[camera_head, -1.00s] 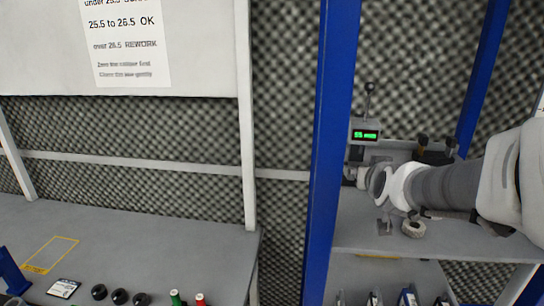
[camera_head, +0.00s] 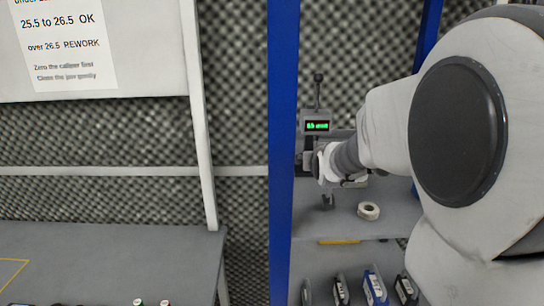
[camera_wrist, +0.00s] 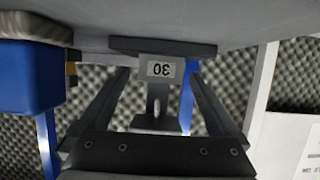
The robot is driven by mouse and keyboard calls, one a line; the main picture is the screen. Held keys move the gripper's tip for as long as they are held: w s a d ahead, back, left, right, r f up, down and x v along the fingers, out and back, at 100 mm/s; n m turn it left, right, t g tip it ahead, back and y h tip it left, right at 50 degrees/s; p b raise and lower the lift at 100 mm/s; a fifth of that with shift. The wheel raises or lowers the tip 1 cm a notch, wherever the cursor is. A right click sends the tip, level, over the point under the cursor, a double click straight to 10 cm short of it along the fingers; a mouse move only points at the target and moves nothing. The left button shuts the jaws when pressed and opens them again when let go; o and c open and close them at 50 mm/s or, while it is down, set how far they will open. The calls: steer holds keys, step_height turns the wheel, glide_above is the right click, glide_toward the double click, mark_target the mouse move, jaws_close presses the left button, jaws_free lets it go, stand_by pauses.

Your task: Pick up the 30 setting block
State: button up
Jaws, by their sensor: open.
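The 30 setting block (camera_wrist: 160,70) is a grey block with a slot and a white label reading 30, upside down in the wrist view. My gripper (camera_wrist: 160,84) is open, with one finger on each side of the block. Gaps show between the fingers and the block, and nothing is gripped. In the head view, a small grey upright piece (camera_head: 327,203) stands on the shelf below my wrist and looks like the block. My fingers are not clear there.
A gauge with a green display (camera_head: 317,126) stands behind my wrist. A pale tape roll (camera_head: 369,210) lies on the shelf to the right. A blue post (camera_head: 281,150) rises at the shelf's left. Several small boxes are on the lower shelf. A blue bin (camera_wrist: 30,80) shows in the wrist view.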

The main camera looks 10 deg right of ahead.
jaws_close()
steer(key=shift+r, duration=0.1)
steer(key=shift+r, duration=0.1)
stand_by(0.4)
steer(key=shift+r, duration=0.5)
steer(key=shift+s+r, duration=0.2)
steer(key=shift+s, duration=0.05)
steer(key=s+a, duration=0.1)
steer(key=s, duration=0.3)
steer(key=s+a, duration=0.1)
steer(key=s, duration=0.4)
steer(key=s+a, duration=0.1)
steer(key=s, duration=0.4)
steer(key=shift+s+f, duration=0.15)
steer(key=shift+s, duration=0.1)
steer(key=shift+s+a+b, duration=0.2)
steer(key=shift+s+b, duration=0.4)
steer(key=shift+s+a+b, duration=0.15)
steer(key=shift+s+b, duration=0.4)
steer(key=shift+s, duration=0.25)
